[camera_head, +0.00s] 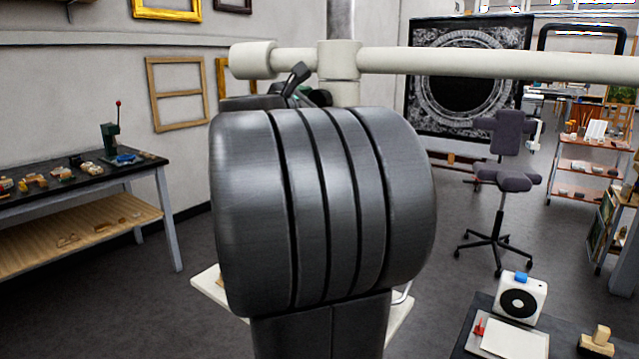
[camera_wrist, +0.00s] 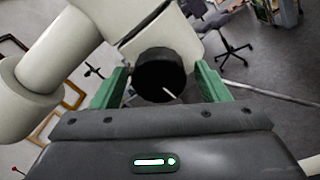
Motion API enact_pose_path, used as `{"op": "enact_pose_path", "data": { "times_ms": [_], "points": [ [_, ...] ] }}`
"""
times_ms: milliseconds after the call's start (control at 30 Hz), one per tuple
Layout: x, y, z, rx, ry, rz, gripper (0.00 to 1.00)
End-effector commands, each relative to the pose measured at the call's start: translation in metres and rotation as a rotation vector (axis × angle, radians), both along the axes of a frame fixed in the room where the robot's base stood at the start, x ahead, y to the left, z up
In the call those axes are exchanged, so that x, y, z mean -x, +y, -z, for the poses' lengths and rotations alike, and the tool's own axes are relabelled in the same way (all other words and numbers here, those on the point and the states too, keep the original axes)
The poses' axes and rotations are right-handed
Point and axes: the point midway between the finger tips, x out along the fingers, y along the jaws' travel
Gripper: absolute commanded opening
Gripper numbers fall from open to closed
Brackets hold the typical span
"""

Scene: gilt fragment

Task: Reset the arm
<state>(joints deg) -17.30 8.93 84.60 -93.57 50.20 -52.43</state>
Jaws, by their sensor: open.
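My gripper (camera_wrist: 161,70) shows in the wrist view as two green fingers standing well apart. It is open, and nothing is seen pinched between the fingers. A black round part and cream arm links, which look like my own arm, fill the view just beyond the fingers. In the head view, cream links of my arm run across the top of the picture. A dark part with a bit of green shows above the large dark grey part of my body. The rest of my gripper is hidden there.
A workbench (camera_head: 62,189) with small items stands at left. Empty frames, one wooden (camera_head: 152,95), hang on the wall. At right are an office chair (camera_head: 503,180), a shelf cart (camera_head: 588,170) and a low dark table with a white boxy device (camera_head: 520,298). Grey floor (camera_head: 440,285) lies open between.

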Motion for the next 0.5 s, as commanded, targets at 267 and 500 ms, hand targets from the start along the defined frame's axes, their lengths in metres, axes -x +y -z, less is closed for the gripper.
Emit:
{"op": "enact_pose_path", "data": {
  "times_ms": [267, 500],
  "points": [
    [0.0003, -0.0004, -0.0017, 0.1, 0.072, 0.0, 0.68],
    [0.0003, -0.0005, 0.0004, 0.117, 0.085, 0.001, 0.68]
  ]
}}
